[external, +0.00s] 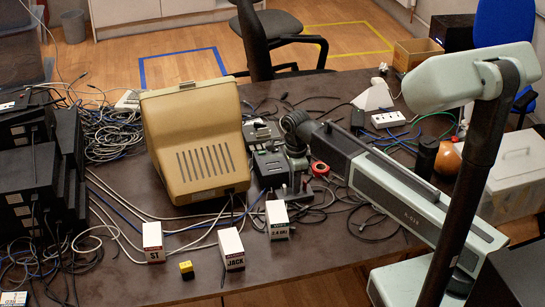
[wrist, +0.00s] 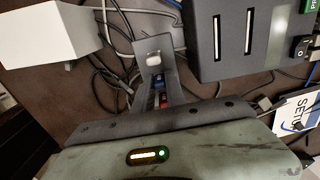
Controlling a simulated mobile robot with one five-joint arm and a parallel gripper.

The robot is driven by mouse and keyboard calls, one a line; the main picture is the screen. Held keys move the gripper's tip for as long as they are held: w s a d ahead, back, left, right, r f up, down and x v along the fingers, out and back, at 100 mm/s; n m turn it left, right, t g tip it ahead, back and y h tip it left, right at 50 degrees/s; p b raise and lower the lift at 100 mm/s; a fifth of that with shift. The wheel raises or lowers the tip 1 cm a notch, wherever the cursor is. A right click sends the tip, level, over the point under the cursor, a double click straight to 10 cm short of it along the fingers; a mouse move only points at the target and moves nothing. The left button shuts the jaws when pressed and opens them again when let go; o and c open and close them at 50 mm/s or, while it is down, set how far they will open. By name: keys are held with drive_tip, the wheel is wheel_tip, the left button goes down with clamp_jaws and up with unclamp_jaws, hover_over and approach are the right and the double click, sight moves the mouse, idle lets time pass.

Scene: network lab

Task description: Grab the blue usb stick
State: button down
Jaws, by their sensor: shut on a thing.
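My gripper (wrist: 157,82) points away from the camera in the wrist view, its grey fingers close together. A small blue piece (wrist: 158,77), which looks like the blue usb stick, shows between them, with a small red piece (wrist: 165,99) just nearer the camera. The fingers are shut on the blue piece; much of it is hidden. In the external view my gripper (external: 297,152) hangs at the end of my arm, beside a grey slotted device (external: 272,168) on the table. The stick cannot be made out there.
A beige monitor (external: 197,140) stands left of my gripper. Labelled white boxes (external: 231,249) and a yellow cube (external: 186,269) stand near the front. Cables run across the table (external: 120,200). A red ring (external: 320,169) lies right of my gripper. The wrist view shows a white box (wrist: 45,35).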

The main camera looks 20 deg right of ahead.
wheel_tip(320, 180, up, 10)
drive_tip(key=p, duration=0.9)
drive_tip(key=shift+p, duration=0.35)
